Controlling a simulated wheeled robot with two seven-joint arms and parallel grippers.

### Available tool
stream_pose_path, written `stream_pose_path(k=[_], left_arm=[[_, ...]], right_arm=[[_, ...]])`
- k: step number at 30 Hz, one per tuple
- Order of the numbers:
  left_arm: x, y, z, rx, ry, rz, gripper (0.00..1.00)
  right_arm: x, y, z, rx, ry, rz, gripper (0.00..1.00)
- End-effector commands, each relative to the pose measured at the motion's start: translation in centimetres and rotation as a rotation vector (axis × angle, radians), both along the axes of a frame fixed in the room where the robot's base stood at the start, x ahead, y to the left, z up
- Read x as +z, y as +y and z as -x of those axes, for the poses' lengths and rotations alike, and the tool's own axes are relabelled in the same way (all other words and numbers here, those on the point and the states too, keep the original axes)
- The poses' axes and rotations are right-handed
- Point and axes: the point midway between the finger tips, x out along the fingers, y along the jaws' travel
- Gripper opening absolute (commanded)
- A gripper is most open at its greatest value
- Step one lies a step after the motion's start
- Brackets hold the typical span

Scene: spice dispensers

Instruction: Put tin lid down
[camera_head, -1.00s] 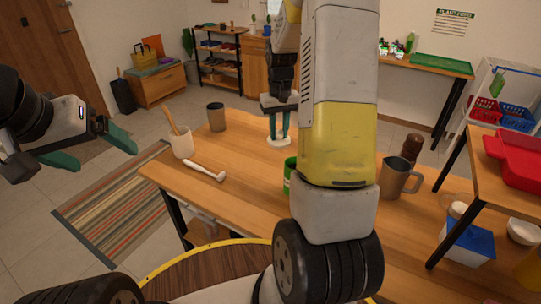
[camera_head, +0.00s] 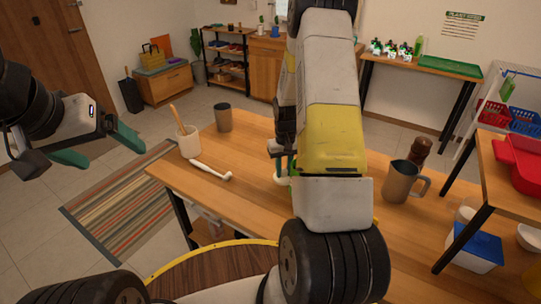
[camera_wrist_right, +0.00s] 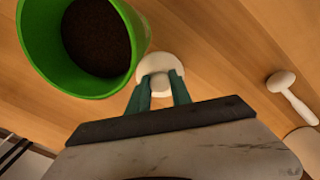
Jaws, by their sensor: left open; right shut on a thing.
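A white round lid with a knob (camera_wrist_right: 160,66) is in my right gripper (camera_wrist_right: 160,90), whose green fingers are shut on the knob. In the head view the lid (camera_head: 281,180) shows low beside the green tin (camera_head: 294,168), partly hidden by my arm. In the right wrist view the open green tin (camera_wrist_right: 118,75) holds dark brown contents, and the lid is beside its rim. I cannot tell whether the lid touches the table. My left gripper (camera_head: 98,147) is open and empty, off the table's left side.
The wooden table (camera_head: 255,207) carries a white pestle (camera_head: 212,171), a white pot with a wooden handle (camera_head: 188,142), a dark cup (camera_head: 223,118), a grey mug (camera_head: 402,181) and a brown grinder (camera_head: 421,152). Table between pestle and tin is clear.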

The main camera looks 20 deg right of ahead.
Motion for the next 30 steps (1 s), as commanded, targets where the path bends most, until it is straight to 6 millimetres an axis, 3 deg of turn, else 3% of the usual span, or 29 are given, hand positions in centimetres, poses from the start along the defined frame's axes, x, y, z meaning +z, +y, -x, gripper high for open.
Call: stream_pose_path(k=[14, 15, 18, 30], left_arm=[[0.00, 0.00, 0.00, 0.000, 0.000, 0.000, 0.88], [0.00, 0.00, 0.00, 0.000, 0.000, 0.000, 0.88], [0.00, 0.00, 0.00, 0.000, 0.000, 0.000, 0.88], [0.00, 0.00, 0.00, 0.000, 0.000, 0.000, 0.88]], right_arm=[[-0.76, -0.02, -0.02, 0.000, 0.000, 0.000, 0.00], [-0.77, -0.02, -0.04, 0.000, -0.001, 0.000, 0.29], [-0.75, -0.02, -0.03, 0.000, -0.001, 0.000, 0.47], [-0.05, 0.00, -0.08, 0.000, -0.003, 0.000, 0.47]])
